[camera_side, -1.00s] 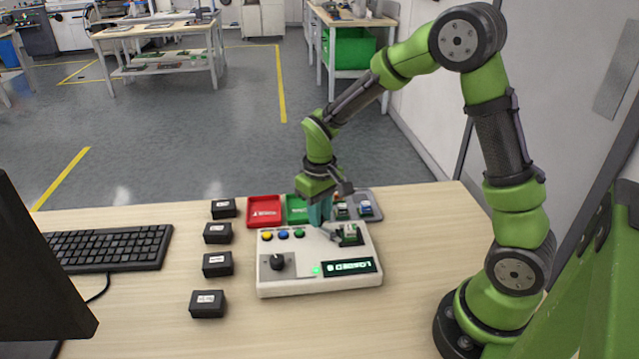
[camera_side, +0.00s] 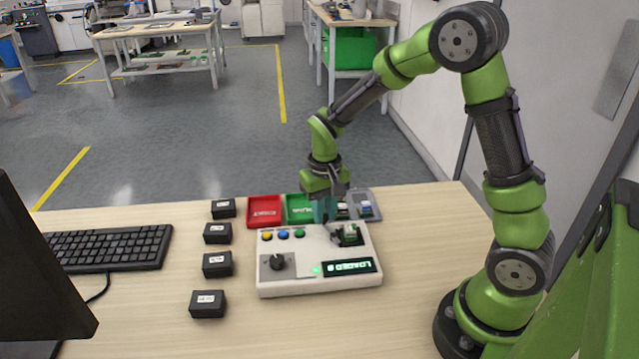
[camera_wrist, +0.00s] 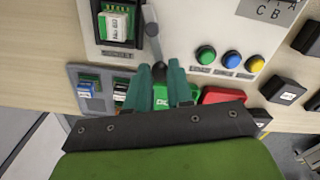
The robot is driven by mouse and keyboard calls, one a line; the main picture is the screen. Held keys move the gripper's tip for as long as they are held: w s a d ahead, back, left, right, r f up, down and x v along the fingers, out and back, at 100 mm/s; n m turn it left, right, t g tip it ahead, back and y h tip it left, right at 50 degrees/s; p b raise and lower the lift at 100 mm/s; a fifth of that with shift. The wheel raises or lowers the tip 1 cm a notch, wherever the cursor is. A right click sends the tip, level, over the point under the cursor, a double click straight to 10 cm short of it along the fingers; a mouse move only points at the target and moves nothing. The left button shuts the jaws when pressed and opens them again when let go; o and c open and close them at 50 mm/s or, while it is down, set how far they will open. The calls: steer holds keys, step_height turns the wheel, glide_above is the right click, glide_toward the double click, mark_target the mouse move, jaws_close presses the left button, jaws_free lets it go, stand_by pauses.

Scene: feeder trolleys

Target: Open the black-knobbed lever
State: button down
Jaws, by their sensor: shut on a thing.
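The white test unit (camera_side: 300,248) stands on the table, with a socket (camera_side: 349,234) at its right rear holding a small green board. The socket and its green-and-white board (camera_wrist: 116,22) show at the top of the wrist view. Beside it the grey lever (camera_wrist: 154,45) runs from a dark pivot down to between my fingertips. My gripper (camera_wrist: 160,70) has its teal fingers closed around the lever's knob end, mostly hidden between them. In the side view my gripper (camera_side: 325,217) is at the unit's rear edge, and the lever is hardly visible there.
Red (camera_side: 264,211) and green (camera_side: 299,209) trays and a grey tray (camera_side: 367,204) with small boards lie behind the unit. Several black boxes (camera_side: 217,264) stand left of it. Yellow, blue and green buttons and a black dial (camera_side: 277,262) are on the unit. Table to the right is clear.

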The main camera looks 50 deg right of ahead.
mark_target(325, 215)
steer(key=c, duration=1)
jaws_free()
step_height(325, 215, up, 17)
